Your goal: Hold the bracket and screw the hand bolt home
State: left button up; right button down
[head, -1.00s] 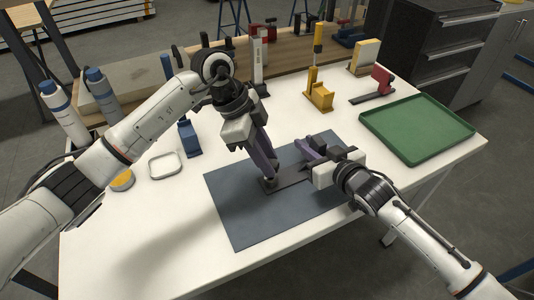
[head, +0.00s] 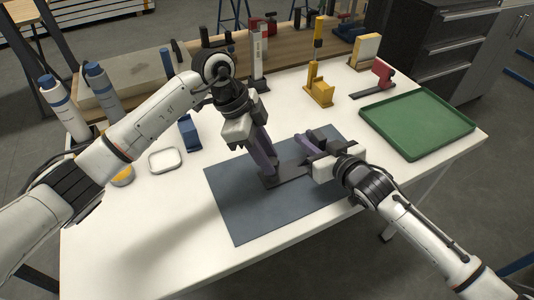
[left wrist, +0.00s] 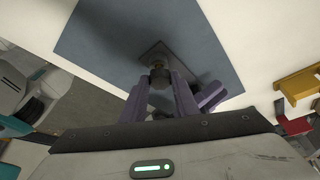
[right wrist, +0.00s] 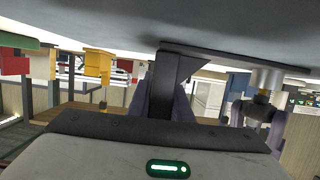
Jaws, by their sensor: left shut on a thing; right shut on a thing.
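The bracket (head: 291,172) is a dark flat plate with an upright part, lying on the blue-grey mat (head: 240,215). Its upright shows in the right wrist view (right wrist: 176,70), between the fingers of my right gripper (head: 305,148), which is shut on it. My left gripper (head: 269,180) points down at the left end of the plate and is shut on the hand bolt. The bolt (left wrist: 160,72) shows between its fingers in the left wrist view. In the right wrist view the bolt (right wrist: 266,78) meets the plate; its thread depth is hidden.
A green tray (head: 417,153) lies at the right. A yellow stand (head: 319,92), a red-and-black tool (head: 383,72) and a blue block (head: 189,133) stand towards the back. A white dish (head: 165,159) lies left of the mat. The mat's front part is clear.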

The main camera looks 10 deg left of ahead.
pick_arm(q)
jog(key=shift+f, duration=0.3)
jog(key=m, duration=0.1)
jog(key=m+g, duration=0.1)
jog(key=m, duration=0.1)
jog(key=shift+w+m+g, duration=0.25)
jog(key=shift+m+g, duration=0.05)
jog(key=m+g, duration=0.1)
jog(key=m, duration=0.2)
jog(key=shift+w+d+m+y, duration=0.1)
jog(key=shift+d+m+y, duration=0.05)
jog(key=shift+m+y, duration=0.25)
jog(key=m, duration=0.1)
jog(key=m+g+y, duration=0.1)
jog(key=m, duration=0.3)
jog(key=shift+w+d+g+y, duration=0.1)
jog(key=shift+d+g+y, duration=0.2)
jog(key=shift+y, duration=0.1)
jog(key=m+y, duration=0.1)
jog(key=m, duration=0.2)
jog(key=shift+m+g, duration=0.3)
jog(key=shift+m, duration=0.1)
jog(key=o, duration=0.9)
